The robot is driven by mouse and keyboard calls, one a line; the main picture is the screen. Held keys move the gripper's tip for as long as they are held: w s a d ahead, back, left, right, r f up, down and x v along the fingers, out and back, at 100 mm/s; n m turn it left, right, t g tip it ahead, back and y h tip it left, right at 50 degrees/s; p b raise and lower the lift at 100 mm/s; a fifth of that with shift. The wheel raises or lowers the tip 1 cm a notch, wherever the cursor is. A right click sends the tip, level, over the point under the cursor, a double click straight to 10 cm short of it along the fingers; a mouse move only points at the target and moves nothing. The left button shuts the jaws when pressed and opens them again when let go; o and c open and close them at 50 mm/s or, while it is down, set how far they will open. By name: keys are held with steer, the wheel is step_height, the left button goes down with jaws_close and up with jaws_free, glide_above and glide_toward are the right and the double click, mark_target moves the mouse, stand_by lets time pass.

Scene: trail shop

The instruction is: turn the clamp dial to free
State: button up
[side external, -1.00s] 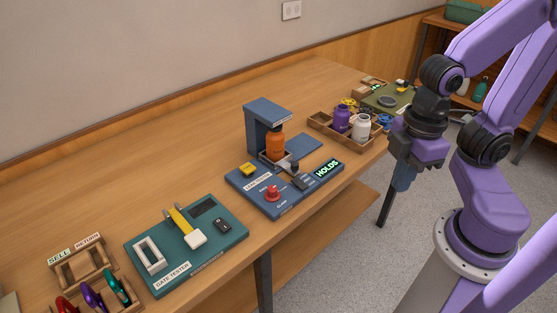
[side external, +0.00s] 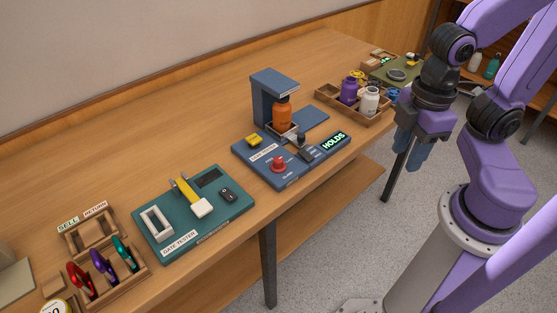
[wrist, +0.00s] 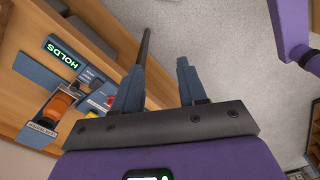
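The blue tester board (side external: 287,183) lies on the bench with an orange bottle (side external: 282,112) standing under its upright. A red knob (side external: 279,164), apparently the clamp dial, sits near the board's front edge; its setting is too small to read. The lit display (side external: 336,140) reads HOLDS. My gripper (side external: 409,158) hangs off the bench's front edge, to the right of the board, touching nothing. In the wrist view my gripper (wrist: 160,68) has its fingers apart and empty, over the floor. There the red knob (wrist: 110,101) is partly hidden by the left finger.
A teal gate tester (side external: 225,221) with a yellow-handled item lies left of the board. A wooden tray (side external: 350,112) with purple and white bottles stands behind right. A yellow block (side external: 253,140) sits on the blue board.

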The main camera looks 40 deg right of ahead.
steer(key=shift+o, duration=0.4)
steer(key=w+a+r+m+g, duration=0.1)
steer(key=w+a+m, duration=0.2)
steer(key=w+m, duration=0.2)
steer(key=shift+w+a+r, duration=0.15)
steer(key=shift+w+a, duration=0.2)
steer(key=shift+w, duration=0.65)
steer(key=m+g+y, duration=0.2)
steer(key=m+y, duration=0.1)
steer(key=m, duration=1.3)
glide_above(278, 159)
steer(key=w+d, duration=0.5)
step_height(278, 159, down, 2)
steer(key=x, duration=1.1)
steer(key=s+x, duration=0.1)
steer(key=x, duration=0.4)
jaws_close()
